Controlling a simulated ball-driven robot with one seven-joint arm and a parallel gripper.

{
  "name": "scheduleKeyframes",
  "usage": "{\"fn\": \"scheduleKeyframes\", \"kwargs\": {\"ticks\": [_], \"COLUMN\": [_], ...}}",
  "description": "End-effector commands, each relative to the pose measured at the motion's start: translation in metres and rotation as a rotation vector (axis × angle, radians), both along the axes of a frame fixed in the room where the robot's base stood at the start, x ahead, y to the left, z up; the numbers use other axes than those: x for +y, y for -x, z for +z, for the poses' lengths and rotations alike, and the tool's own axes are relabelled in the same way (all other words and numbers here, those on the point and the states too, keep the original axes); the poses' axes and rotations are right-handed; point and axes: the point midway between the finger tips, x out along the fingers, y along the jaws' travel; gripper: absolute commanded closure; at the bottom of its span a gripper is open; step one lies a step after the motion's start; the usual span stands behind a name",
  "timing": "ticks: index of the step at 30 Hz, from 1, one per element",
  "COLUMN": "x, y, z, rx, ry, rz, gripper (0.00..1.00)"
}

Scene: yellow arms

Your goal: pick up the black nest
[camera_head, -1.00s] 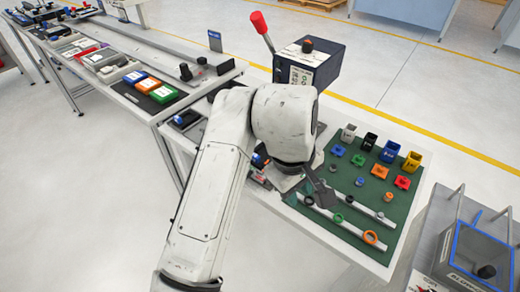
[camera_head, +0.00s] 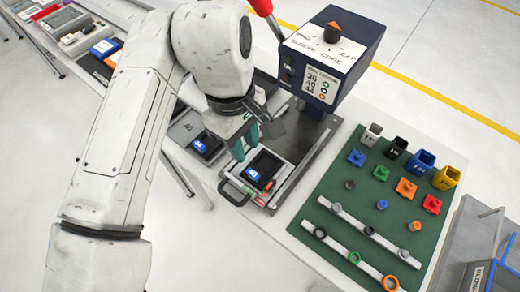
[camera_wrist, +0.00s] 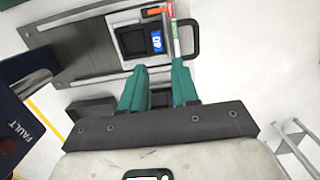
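A black nest (camera_head: 265,168) with a blue label sits in the grey handled slide plate below the press. In the wrist view a black nest with a blue label (camera_wrist: 138,41) lies beyond my fingertips. Another black piece with a blue label (camera_head: 207,146) lies on a grey tray to the left; I cannot tell for certain which one the task means. My gripper (camera_head: 250,143) has teal fingers and is above and just left of the nest in the slide plate. In the wrist view the fingers (camera_wrist: 158,85) are apart, with a dark shape between and below them that I cannot identify.
The dark blue press box (camera_head: 330,55) with a red lever stands behind the slide plate. A green mat (camera_head: 345,210) to the right holds several coloured cups, square pieces, rings and two white rails. A grey bin (camera_head: 490,270) stands at the far right.

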Motion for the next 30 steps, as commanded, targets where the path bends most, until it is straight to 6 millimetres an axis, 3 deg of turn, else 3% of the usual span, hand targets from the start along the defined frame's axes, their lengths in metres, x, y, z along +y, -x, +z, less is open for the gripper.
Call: {"fn": "scheduleKeyframes", "kwargs": {"ticks": [9, 17, 24, 30], "x": [-0.004, -0.007, -0.012, -0.013], "y": [0.003, 0.004, 0.005, 0.005], "z": [-0.043, -0.062, -0.096, -0.105], "rx": [0.002, 0.003, 0.002, 0.000], "ry": [0.001, 0.000, 0.001, 0.000], "rz": [0.002, 0.000, 0.000, 0.000], "gripper": [0.70, 0.70, 0.70, 0.70]}}
